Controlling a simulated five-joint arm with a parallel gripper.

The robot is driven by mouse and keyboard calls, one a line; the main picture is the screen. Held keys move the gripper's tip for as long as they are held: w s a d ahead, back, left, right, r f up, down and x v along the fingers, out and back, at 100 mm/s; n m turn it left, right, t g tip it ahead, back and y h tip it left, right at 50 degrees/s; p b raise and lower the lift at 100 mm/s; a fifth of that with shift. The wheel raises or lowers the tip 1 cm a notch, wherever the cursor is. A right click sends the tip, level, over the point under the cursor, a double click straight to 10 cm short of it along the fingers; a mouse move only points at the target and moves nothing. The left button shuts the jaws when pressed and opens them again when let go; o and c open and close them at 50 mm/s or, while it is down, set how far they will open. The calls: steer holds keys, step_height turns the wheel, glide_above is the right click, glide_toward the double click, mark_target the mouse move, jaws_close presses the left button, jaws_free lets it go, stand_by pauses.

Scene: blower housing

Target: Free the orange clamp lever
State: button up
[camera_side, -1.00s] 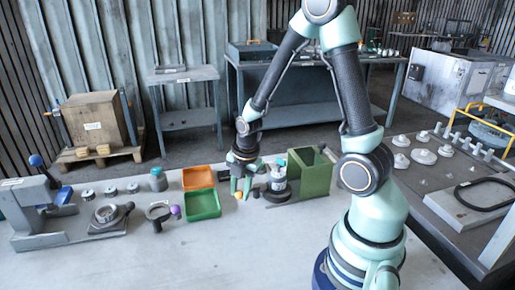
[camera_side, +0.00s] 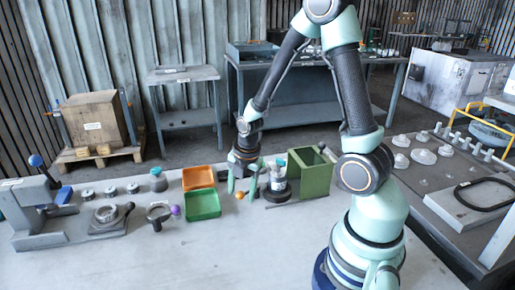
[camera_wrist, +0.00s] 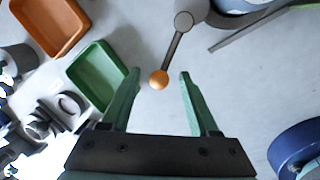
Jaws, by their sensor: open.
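The clamp lever shows in the wrist view as a dark grey arm (camera_wrist: 174,48) ending in an orange ball knob (camera_wrist: 158,79). Its other end joins a grey round pivot beside a grey cylindrical housing (camera_wrist: 236,4) at the top edge. My gripper (camera_wrist: 160,80) is open, with one green finger on each side of the knob and a gap on both sides. In the side view my gripper (camera_side: 242,192) points down, left of the housing (camera_side: 277,182). The orange knob (camera_side: 239,196) shows low between the fingers. Whether the fingertips are level with the knob is unclear.
An orange bin (camera_side: 198,178) and a green bin (camera_side: 203,205) sit left of my gripper. A tall green box (camera_side: 312,174) stands right of the housing. A fixture (camera_side: 107,217) and loose round parts lie farther left. The bench front is clear.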

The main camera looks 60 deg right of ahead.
step_height(320, 180, up, 12)
steer(key=s, duration=0.2)
steer(key=shift+a, duration=0.25)
steer(key=shift+f, duration=0.1)
